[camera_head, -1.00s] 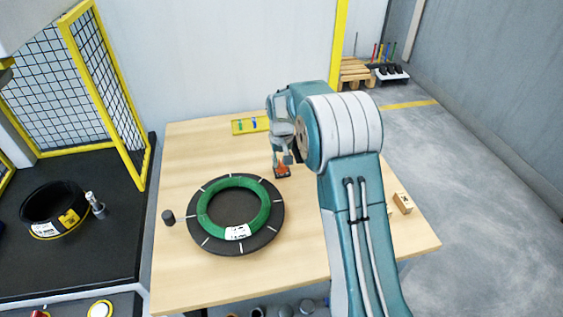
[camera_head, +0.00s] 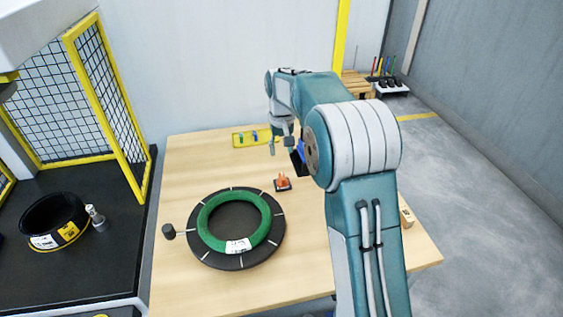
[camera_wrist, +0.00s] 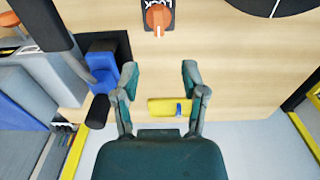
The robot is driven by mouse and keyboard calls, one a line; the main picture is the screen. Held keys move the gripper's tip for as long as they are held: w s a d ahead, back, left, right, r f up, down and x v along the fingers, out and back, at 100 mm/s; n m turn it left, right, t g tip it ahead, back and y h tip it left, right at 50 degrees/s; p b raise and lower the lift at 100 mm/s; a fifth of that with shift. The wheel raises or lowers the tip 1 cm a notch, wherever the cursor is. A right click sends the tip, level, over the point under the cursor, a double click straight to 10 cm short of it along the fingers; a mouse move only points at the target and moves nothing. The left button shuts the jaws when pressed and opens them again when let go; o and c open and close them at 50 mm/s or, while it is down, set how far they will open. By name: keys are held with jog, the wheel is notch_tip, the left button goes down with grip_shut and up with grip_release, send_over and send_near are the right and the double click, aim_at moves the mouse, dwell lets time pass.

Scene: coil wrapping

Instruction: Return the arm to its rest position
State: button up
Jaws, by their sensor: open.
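My gripper (camera_head: 281,146) is open and empty, raised above the back part of the table. In the wrist view its two fingers (camera_wrist: 160,75) stand apart with nothing held between them. The orange lock knob (camera_head: 283,181) on its small dark plate sits in front of it in the head view, clear of the fingers; it also shows at the top of the wrist view (camera_wrist: 158,16). My arm is bent, and its upper links hide part of the table's right side.
A green coil (camera_head: 203,222) lies on a round black turntable (camera_head: 272,250). A yellow tray (camera_head: 243,143) and a blue device (camera_head: 301,150) are near the back. A black coil (camera_head: 45,215) and a mesh fence (camera_head: 113,100) stand at left.

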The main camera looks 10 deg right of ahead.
jog(key=shift+r, duration=0.8)
jog(key=s+r+t, duration=0.3)
jog(key=s+r, duration=0.8)
jog(key=s, duration=0.5)
jog(key=s+f+t, duration=0.2)
jog(key=s+f, duration=0.1)
jog(key=s, duration=1.6)
jog(key=shift+s+t, duration=0.2)
jog(key=shift+t, duration=0.1)
jog(key=shift+w, duration=0.1)
